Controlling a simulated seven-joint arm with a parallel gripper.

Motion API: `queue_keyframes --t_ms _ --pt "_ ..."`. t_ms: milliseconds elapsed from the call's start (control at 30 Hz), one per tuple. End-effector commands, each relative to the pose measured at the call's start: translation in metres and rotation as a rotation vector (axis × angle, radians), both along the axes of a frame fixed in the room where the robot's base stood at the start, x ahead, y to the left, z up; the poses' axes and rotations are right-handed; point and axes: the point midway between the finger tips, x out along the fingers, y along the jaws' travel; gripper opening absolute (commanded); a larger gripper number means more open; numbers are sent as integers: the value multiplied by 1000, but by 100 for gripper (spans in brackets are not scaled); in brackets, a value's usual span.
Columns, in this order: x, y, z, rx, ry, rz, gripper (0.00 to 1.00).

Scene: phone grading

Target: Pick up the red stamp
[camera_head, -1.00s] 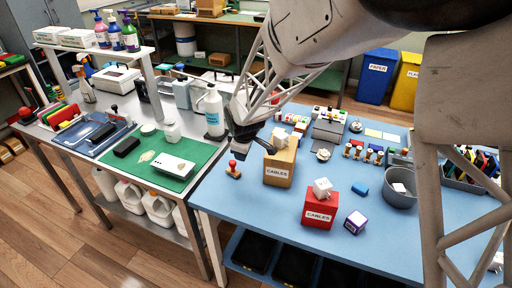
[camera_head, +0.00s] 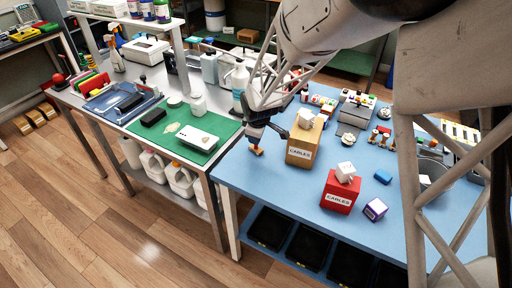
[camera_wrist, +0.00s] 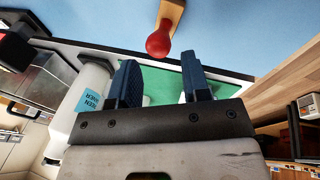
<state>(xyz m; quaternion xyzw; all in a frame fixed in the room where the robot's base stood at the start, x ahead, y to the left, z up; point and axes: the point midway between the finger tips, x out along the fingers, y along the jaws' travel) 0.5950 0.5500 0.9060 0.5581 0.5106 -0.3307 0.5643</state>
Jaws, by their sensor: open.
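The red stamp (camera_head: 257,152) stands on the blue table near its left front corner, its wooden base visible in the head view and its red knob mostly hidden by my gripper. My gripper (camera_head: 258,138) is right above or beside it; the exact gap cannot be told there. In the wrist view, my gripper (camera_wrist: 160,72) is open, its two blue-grey fingers apart with nothing between them. The stamp's red knob (camera_wrist: 158,43) lies just beyond the fingertips, roughly centred between them, with the wooden base behind it.
A tan cables box (camera_head: 302,150) stands close to the right of my gripper. A red cables box (camera_head: 339,194) and a purple cube (camera_head: 375,209) are farther right. A green mat (camera_head: 170,124) lies on the left table. Blue table surface is clear in front of the stamp.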

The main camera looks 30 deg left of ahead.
Motion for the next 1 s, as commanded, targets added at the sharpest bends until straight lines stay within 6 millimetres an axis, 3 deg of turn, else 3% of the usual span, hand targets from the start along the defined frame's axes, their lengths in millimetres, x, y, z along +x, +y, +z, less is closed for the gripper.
queue_keyframes --t_ms 567,1000 --pt "3 2 -8 0 -1 0 43" --pt "13 8 -44 0 -1 0 43"
